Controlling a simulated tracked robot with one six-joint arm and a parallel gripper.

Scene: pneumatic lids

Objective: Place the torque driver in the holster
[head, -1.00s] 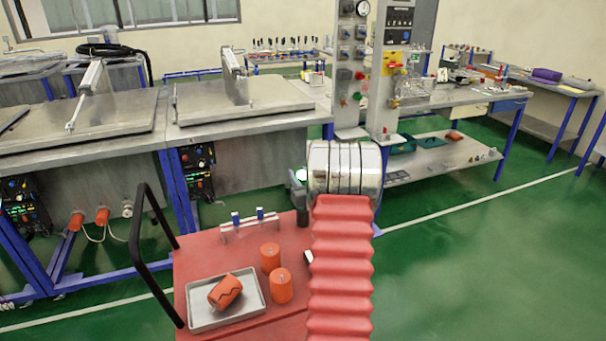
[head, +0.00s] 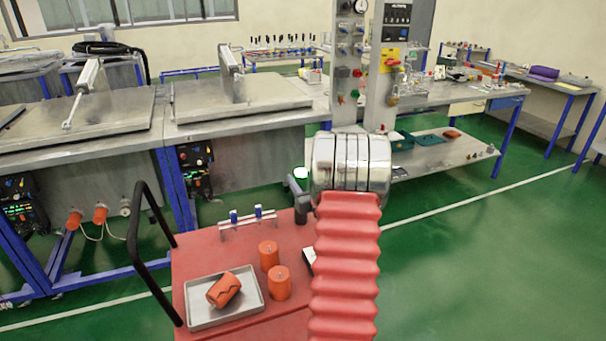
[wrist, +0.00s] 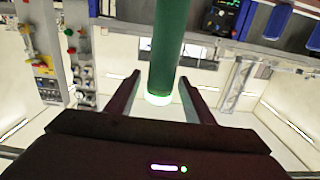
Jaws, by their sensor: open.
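A green cylinder (wrist: 167,45), which may be the torque driver, comes down from the top of the wrist view with a glowing pale ring at its lower end. My gripper (wrist: 160,78) is open, with one dark finger on either side of the cylinder. I cannot tell whether the fingers touch it. In the head view, my red ribbed arm hides most of the gripper; a dark part shows left of the chrome joint, by a pale round end (head: 300,173). I cannot make out a holster for certain.
Steel benches (head: 240,98) stand behind.

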